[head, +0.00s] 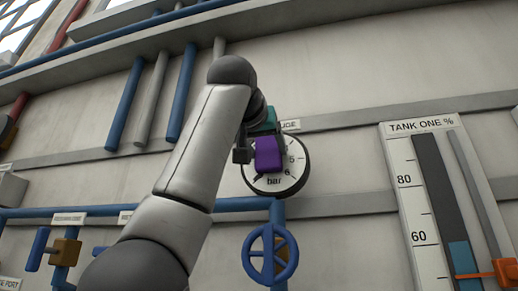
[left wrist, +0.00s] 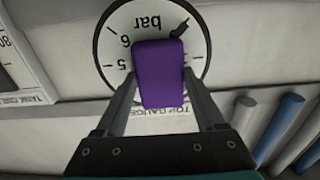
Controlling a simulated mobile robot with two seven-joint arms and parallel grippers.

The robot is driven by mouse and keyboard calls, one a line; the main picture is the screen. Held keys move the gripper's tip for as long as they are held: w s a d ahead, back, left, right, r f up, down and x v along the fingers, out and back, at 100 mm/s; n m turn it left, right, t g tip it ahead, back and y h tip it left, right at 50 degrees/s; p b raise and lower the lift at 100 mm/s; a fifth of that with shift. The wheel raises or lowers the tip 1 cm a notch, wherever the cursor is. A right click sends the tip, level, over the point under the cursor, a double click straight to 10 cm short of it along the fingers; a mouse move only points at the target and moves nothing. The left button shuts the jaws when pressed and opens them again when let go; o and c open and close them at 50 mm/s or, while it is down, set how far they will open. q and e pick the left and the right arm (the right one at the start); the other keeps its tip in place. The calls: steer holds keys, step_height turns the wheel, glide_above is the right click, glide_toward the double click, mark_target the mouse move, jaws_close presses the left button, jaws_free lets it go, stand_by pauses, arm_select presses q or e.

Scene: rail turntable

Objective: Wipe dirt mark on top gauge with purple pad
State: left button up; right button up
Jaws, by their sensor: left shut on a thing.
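The top gauge (head: 293,178) is a round white dial with a dark rim and "bar" lettering, mounted on the wall right of centre in the head view. It also shows upside down in the left wrist view (left wrist: 117,20). My left gripper (head: 255,152) is in front of the gauge, shut on the purple pad (head: 268,155). In the left wrist view the pad (left wrist: 158,75) sits between the fingers and covers part of the dial. I cannot tell whether it touches the face. No dirt mark is clearly visible; the pad and arm hide part of the dial.
A blue valve wheel (head: 270,255) is below the gauge. A tank level panel (head: 420,205) with an orange pointer (head: 505,272) stands to the right. Blue and grey vertical pipes (head: 181,92) are at upper left. A grey ledge (head: 350,205) crosses the wall.

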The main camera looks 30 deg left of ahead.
mark_target(298, 153)
arm_select(q)
steer(key=shift+w+d, duration=0.25)
steer(key=shift+d, duration=0.8)
steer(key=shift+w+d, duration=0.3)
steer(key=shift+d, duration=0.7)
steer(key=shift+w+d, duration=0.25)
steer(key=shift+d, duration=0.8)
steer(key=shift+s+d+b, duration=0.1)
steer(key=shift+s+b, duration=0.3)
steer(key=shift+s, duration=0.1)
steer(key=shift+b+v, duration=0.9)
steer(key=shift+v, duration=1.55)
steer(key=shift+s, duration=0.1)
steer(key=b+v, duration=0.1)
steer(key=v, duration=0.2)
